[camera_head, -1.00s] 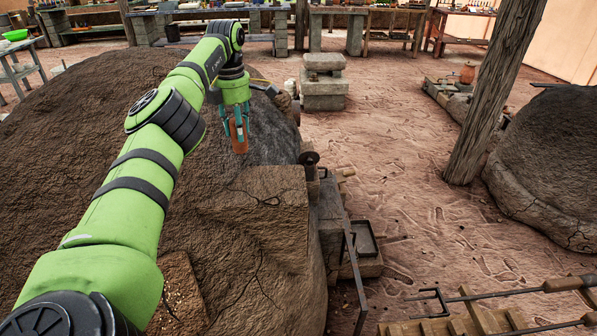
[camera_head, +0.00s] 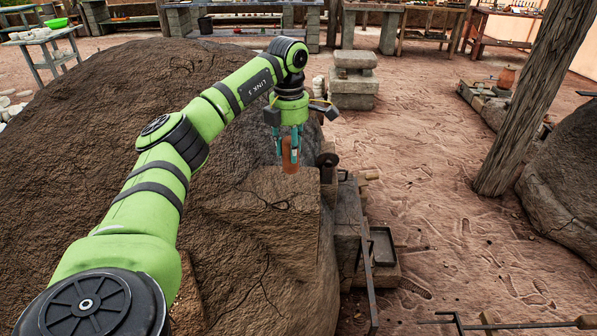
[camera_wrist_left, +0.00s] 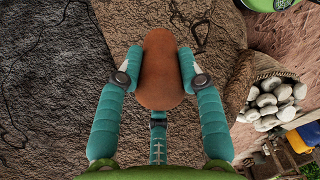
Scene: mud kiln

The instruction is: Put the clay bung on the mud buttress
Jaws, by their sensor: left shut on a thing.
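My left gripper (camera_head: 290,140) is shut on the clay bung (camera_head: 291,158), an orange-brown rounded piece held upright between teal fingers. The bung also shows in the left wrist view (camera_wrist_left: 161,70), with a fingertip on either side of it. The mud buttress (camera_head: 268,200) is a cracked brown block with a flat top, built against the kiln mound. The bung appears at the far edge of its top in the head view. The gap between the bung's lower end and the top cannot be judged exactly. My right gripper is out of view.
The large kiln mound (camera_head: 120,100) rises left of and behind the buttress. A dark round metal part (camera_head: 327,160) stands close to the right of the bung. In the wrist view, a basket of pale stones (camera_wrist_left: 270,103) lies at the right. The buttress top looks bare.

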